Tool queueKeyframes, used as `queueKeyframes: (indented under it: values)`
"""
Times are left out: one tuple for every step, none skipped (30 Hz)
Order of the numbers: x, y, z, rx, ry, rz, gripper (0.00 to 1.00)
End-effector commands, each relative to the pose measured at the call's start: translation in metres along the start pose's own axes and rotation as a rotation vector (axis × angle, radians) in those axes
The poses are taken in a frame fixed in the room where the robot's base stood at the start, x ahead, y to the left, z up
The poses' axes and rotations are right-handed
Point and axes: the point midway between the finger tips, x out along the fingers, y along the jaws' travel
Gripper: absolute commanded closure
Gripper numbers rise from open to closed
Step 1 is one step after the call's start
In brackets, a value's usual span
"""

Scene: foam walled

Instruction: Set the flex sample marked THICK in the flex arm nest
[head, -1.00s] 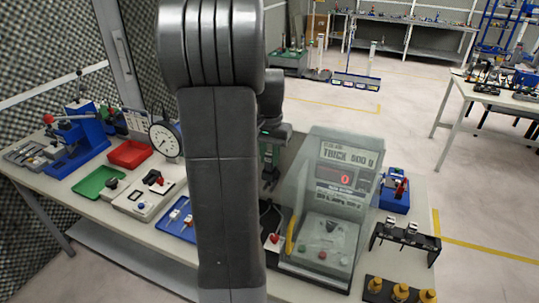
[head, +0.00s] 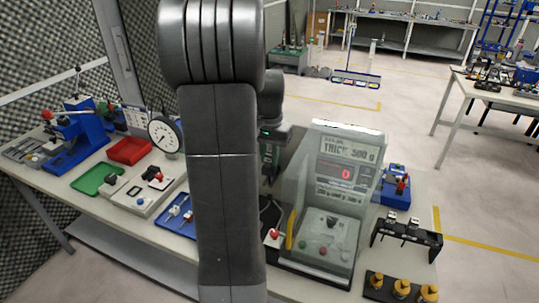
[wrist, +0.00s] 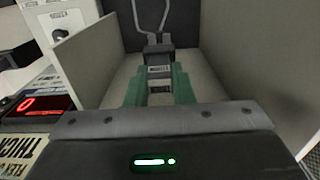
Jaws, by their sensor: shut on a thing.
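In the wrist view my gripper (wrist: 158,98) has green fingers closed on a small dark piece with a pale label (wrist: 159,70). The label is too small to read surely, so I cannot confirm it says THICK. Two grey, lead-like lines run up behind the piece. Light walls stand on both sides of the fingers. The tester's screen (head: 347,150) reads THICK 500 g above a red 0. I cannot make out the flex arm nest clearly.
A dial gauge (head: 165,135), a red tray (head: 129,151), a green tray (head: 98,179) and a blue tray (head: 180,216) lie on the left of the bench. A black rack (head: 407,236) and brass weights (head: 401,288) stand at the right. My arm hides the bench middle.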

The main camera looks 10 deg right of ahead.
Motion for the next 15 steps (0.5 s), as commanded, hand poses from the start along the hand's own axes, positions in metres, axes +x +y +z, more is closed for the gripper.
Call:
queueKeyframes:
  values:
    - [0.0022, 0.0, 0.0, 0.0, 0.0, 0.0, 1.0]
    - [0.003, 0.0, 0.0, 0.0, 0.0, 0.0, 1.0]
    - [0.004, 0.0, 0.0, 0.0, 0.0, 0.0, 1.0]
    - [0.0047, 0.0, 0.0, 0.0, 0.0, 0.0, 1.0]
    - [0.0055, 0.0, 0.0, 0.0, 0.0, 0.0, 1.0]
    - [0.0065, 0.0, 0.0, 0.0, 0.0, 0.0, 1.0]
    - [0.0072, 0.0, 0.0, 0.0, 0.0, 0.0, 1.0]
    - [0.008, 0.0, 0.0, 0.0, 0.0, 0.0, 1.0]
    - [0.008, 0.0, -0.0001, 0.0, 0.0, 0.0, 0.77]
    - [0.0074, 0.0, -0.0001, 0.0, 0.0, 0.0, 0.71]
    - [0.0073, 0.0, -0.0001, 0.0, 0.0, 0.0, 0.65]
    - [0.0073, 0.0, 0.0, 0.0, 0.0, 0.0, 0.57]
    - [0.0073, 0.0, 0.0, 0.0, 0.0, 0.0, 0.53]
    - [0.0073, 0.0, 0.0, 0.0, 0.0, 0.0, 0.53]
    - [0.0073, 0.0, 0.0, 0.0, 0.0, 0.0, 0.53]
